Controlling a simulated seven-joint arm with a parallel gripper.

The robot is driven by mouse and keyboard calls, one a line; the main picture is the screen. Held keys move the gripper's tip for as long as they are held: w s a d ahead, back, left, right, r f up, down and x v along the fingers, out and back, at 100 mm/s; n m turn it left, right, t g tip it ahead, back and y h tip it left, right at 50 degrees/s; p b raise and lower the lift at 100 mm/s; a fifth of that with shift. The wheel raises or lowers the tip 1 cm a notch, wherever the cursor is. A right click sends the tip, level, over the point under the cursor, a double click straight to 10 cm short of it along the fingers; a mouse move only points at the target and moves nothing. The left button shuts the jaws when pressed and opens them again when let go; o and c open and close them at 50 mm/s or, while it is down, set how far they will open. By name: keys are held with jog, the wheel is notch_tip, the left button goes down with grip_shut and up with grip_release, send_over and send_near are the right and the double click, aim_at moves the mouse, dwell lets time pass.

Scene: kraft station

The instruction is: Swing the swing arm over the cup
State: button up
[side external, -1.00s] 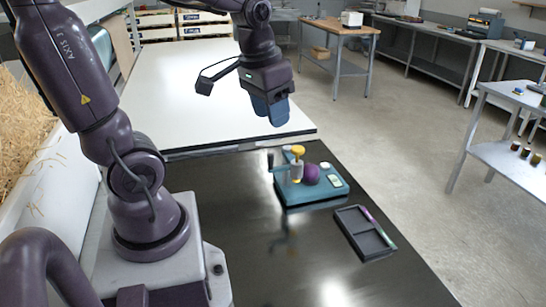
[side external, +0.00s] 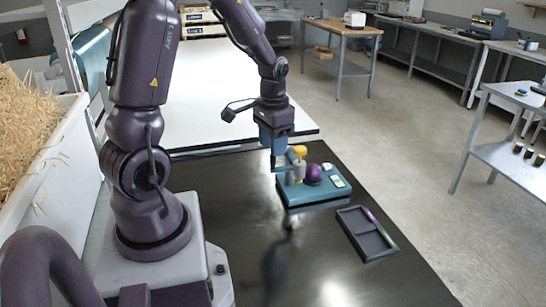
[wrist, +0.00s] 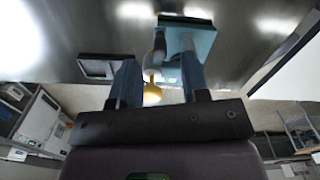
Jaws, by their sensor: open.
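A teal base (side external: 318,192) stands on the black table top and carries a grey post with a yellow knob (side external: 299,150), a purple ball (side external: 313,173) and small pale pieces at its right end. I cannot tell clearly which part is the swing arm or the cup. My gripper (side external: 278,152) points down over the left end of the base, close to the grey post. In the wrist view its blue fingers are apart, with the yellow knob (wrist: 152,94) showing between them and the teal base (wrist: 188,40) beyond. Whether a finger touches anything is hard to tell.
A dark divided tray (side external: 366,233) lies to the right of the base, with a coloured stick along its edge. A large white panel (side external: 200,110) lies behind. The black table in front is clear. A straw-filled bin (side external: 35,150) stands at the left.

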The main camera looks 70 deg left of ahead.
jog(key=shift+f, duration=2.1)
grip_shut()
